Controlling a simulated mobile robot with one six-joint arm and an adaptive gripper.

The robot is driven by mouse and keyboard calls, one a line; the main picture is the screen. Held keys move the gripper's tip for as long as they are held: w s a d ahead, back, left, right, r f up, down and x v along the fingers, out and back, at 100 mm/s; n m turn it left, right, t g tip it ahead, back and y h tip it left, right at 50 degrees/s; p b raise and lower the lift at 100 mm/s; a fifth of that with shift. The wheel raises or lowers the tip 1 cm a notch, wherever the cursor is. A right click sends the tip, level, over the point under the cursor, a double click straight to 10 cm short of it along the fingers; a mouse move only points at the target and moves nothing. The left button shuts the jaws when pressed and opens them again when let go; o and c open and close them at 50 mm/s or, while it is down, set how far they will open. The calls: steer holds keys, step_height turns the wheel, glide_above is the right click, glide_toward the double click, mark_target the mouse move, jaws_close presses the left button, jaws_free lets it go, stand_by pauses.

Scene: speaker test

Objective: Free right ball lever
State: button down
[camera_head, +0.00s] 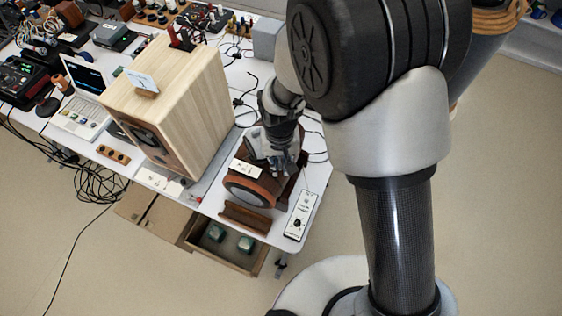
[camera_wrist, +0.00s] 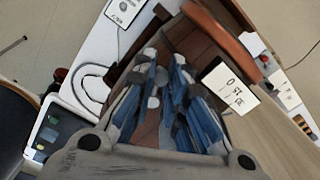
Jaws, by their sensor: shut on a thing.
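A round speaker driver (camera_head: 250,192) with a brown rim and dark cone faces the front on a brown wooden stand near the table's right front corner. My gripper (camera_head: 281,166) reaches down from above, just behind the driver. In the wrist view its blue-padded fingers (camera_wrist: 163,84) are close together over the brown wood. A small grey rounded piece, seemingly the ball lever (camera_wrist: 162,76), shows between the fingertips, which are shut on it. The fingers hide most of it, and I cannot tell how its lever lies. The driver's orange-brown rim (camera_wrist: 222,30) shows beyond the fingers.
A large wooden speaker cabinet (camera_head: 172,100) stands left of my gripper. A white card (camera_wrist: 231,88) lies close to the fingers. A small white control box (camera_head: 300,214) is at the table's right edge. An open drawer (camera_head: 225,247) sits below the front edge. Cables lie behind.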

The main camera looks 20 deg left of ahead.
steer(key=c, duration=1.6)
jaws_free()
steer(key=shift+o, duration=0.2)
